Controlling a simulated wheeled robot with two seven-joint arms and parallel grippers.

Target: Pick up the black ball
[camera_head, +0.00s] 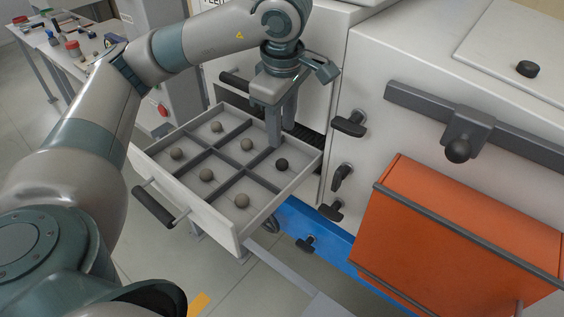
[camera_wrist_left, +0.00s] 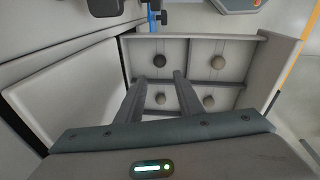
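The black ball (camera_head: 282,164) lies in a compartment of the open divided drawer (camera_head: 205,219), on the side near the cabinet. It is darker than the other balls. In the left wrist view the dark ball (camera_wrist_left: 160,60) shows just beyond the fingertips. My left gripper (camera_head: 281,142) points down over the drawer, with its two fingers apart and nothing between them. Its fingertips are close to the black ball, on its far side in the head view, and do not appear to touch it. My right gripper is not in view.
Several grey-brown balls (camera_head: 242,200) lie in the other compartments, between low dividers. The drawer has a dark handle (camera_head: 154,207). White cabinets with black knobs (camera_head: 349,123) stand behind and to the right. An orange bin (camera_head: 458,233) is at the right. A table (camera_head: 62,40) stands at the far left.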

